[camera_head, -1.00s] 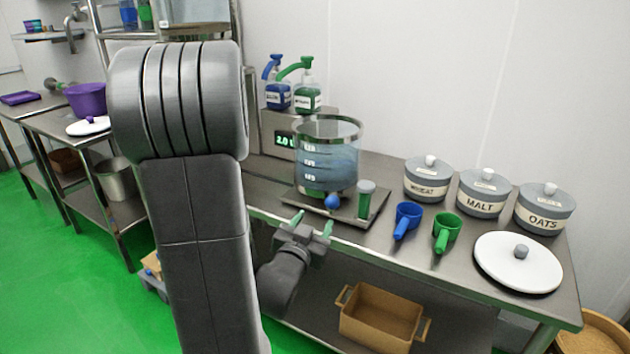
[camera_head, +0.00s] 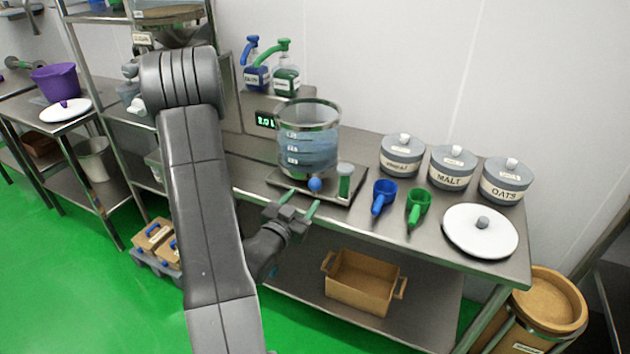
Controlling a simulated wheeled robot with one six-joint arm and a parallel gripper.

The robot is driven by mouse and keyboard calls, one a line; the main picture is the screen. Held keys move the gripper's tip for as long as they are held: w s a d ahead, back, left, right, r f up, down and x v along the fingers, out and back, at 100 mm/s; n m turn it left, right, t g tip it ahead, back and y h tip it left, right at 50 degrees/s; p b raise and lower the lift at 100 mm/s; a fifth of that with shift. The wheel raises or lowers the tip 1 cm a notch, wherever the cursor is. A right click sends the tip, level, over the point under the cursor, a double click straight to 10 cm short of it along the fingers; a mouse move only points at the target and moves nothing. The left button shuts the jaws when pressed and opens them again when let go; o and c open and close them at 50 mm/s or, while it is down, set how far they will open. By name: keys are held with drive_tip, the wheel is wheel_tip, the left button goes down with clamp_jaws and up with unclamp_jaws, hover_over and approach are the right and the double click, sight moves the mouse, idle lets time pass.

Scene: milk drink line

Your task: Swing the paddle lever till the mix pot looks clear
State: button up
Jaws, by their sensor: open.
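The mix pot (camera_head: 307,143) is a clear, graduated vessel with a metal rim, holding bluish, see-through liquid. It stands on a dark tray (camera_head: 335,196) on the steel bench. A blue ball knob (camera_head: 314,185), which looks like the end of the paddle lever, shows at the pot's lower front; the rest of the lever is hidden. A small green cylinder (camera_head: 345,181) stands right of it. My gripper (camera_head: 299,201) is open and empty, its two green fingers pointing toward the knob. It is in front of the tray, and I see no contact with the knob.
Blue (camera_head: 384,196) and green (camera_head: 418,207) scoops lie to the right, before canisters labelled MALT (camera_head: 452,170) and OATS (camera_head: 504,184). A white lid (camera_head: 480,232) lies at the bench's right. Two pump bottles (camera_head: 286,81) stand behind the pot. A cardboard-coloured box (camera_head: 360,284) sits on the lower shelf.

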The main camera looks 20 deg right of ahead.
sight(311, 188)
drive_tip(key=p+x, duration=0.1)
drive_tip(key=x, duration=0.7)
drive_tip(key=shift+d+p, duration=0.1)
drive_tip(key=shift+p, duration=0.3)
drive_tip(key=shift+c, duration=0.2)
clamp_jaws()
drive_tip(key=shift+w, duration=0.1)
